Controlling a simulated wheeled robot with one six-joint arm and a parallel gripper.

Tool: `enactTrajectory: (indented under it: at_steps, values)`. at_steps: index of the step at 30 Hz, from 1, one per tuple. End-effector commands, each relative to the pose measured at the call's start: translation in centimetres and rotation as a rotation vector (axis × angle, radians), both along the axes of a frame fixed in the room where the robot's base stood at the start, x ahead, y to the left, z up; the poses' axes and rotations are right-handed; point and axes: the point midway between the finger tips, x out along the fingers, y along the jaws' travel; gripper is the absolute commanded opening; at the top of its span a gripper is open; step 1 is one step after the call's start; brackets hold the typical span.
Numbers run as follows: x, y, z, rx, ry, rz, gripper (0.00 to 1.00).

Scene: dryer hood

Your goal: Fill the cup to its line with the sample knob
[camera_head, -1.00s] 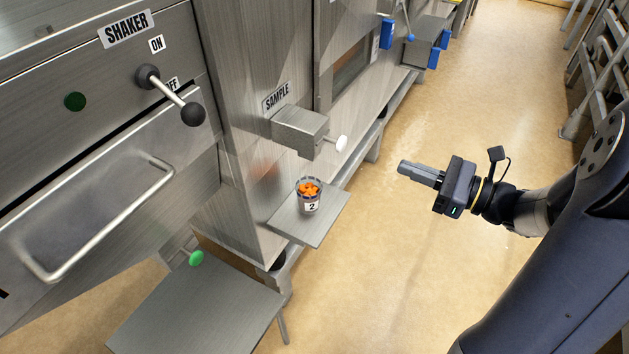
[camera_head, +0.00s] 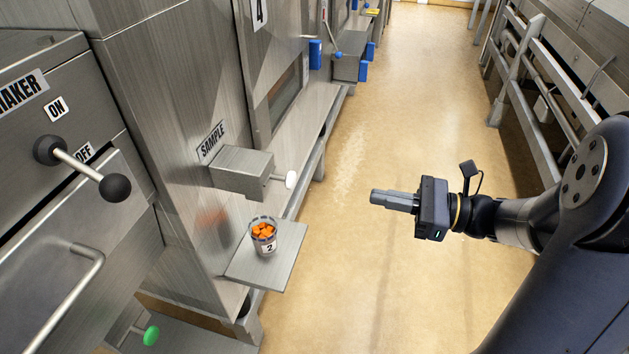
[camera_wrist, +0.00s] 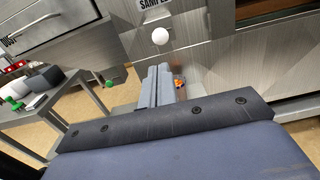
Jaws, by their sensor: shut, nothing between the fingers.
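The clear cup (camera_head: 264,238), labelled 2, stands upright on a small metal shelf (camera_head: 283,262) and holds orange pieces. Its line cannot be made out. The white sample knob (camera_head: 291,179) sticks out of the metal box under the SAMPLE sign, above and slightly right of the cup. In the wrist view the knob (camera_wrist: 161,36) is beyond my fingertips, and the orange pieces in the cup (camera_wrist: 179,84) show just right of the fingers, which hide part of it. My gripper (camera_head: 374,197) is shut and empty, right of the knob and cup and apart from both.
The shaker panel with its black-ball lever (camera_head: 115,187) and a bar handle (camera_head: 75,290) is at left. A green knob (camera_head: 151,335) sits low at the left. Blue handles (camera_head: 316,53) line the machine further back. The floor aisle (camera_head: 345,270) is clear.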

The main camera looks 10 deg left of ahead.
Motion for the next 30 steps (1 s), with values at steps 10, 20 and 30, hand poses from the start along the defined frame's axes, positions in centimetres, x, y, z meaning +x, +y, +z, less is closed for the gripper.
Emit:
enactTrajectory:
  at_steps: [10, 20, 30]
  values:
    - [0.1, 2.6, 0.0, -0.001, 0.001, 0.004, 0.00]
    - [0.6, 8.3, 0.0, 0.000, 0.002, 0.005, 0.00]
    - [1.0, 13.0, 0.1, 0.000, 0.001, 0.002, 0.00]
